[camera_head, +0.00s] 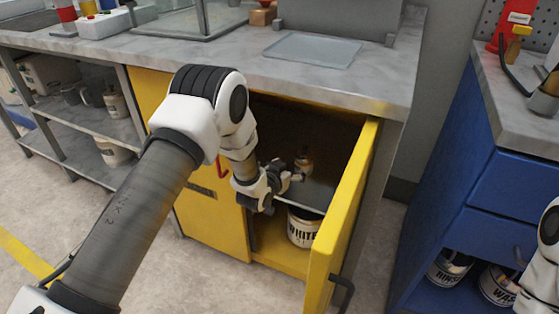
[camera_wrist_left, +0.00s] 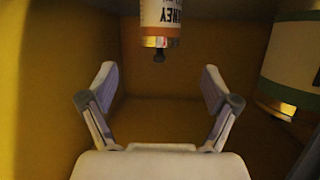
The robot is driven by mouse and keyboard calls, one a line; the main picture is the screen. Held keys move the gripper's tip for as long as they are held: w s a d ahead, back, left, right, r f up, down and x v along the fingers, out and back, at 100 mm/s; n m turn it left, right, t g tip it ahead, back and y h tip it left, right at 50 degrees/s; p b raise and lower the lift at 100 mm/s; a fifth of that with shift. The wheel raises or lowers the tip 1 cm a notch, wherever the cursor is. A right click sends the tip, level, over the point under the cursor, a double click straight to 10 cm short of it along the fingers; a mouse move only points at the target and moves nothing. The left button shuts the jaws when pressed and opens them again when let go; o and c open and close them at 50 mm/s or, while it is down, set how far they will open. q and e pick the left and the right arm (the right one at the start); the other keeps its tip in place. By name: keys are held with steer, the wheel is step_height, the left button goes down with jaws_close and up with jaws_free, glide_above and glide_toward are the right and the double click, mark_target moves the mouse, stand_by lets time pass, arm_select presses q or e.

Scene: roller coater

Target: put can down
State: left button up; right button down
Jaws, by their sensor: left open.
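A small can with a white and orange label (camera_head: 304,162) stands on the shelf (camera_head: 318,194) inside the open yellow cabinet. In the left wrist view this can (camera_wrist_left: 160,20) shows at the top centre, cut off by the frame edge, its lettering upside down. My left gripper (camera_head: 295,177) is inside the cabinet at shelf height, just in front of the can. In the wrist view its two fingers (camera_wrist_left: 158,78) are spread, with nothing between them, and the can is beyond the fingertips. My right gripper is out of view; only part of that arm shows at the right edge.
The open yellow door (camera_head: 342,205) stands close to the right of my left gripper. A large white paint can (camera_head: 303,228) sits below the shelf. A big can with a green band (camera_wrist_left: 292,65) shows at the wrist view's right. The grey countertop (camera_head: 330,78) is above.

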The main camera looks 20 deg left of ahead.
arm_select(q)
steer(key=s+f+g, duration=0.3)
steer(key=s+f, duration=0.3)
steer(key=s, duration=0.4)
steer(key=s+f+n+g, duration=0.1)
steer(key=s+f+g, duration=0.2)
steer(key=s+f, duration=0.5)
steer(key=s+f+g, duration=0.4)
steer(key=s, duration=0.8)
steer(key=s+g+y, duration=0.1)
steer(key=s+g, duration=0.3)
steer(key=s, duration=1.1)
steer(key=shift+s+r, duration=0.15)
steer(key=shift+s, duration=0.05)
steer(key=shift+a+n, duration=0.1)
steer(key=shift+n, duration=0.2)
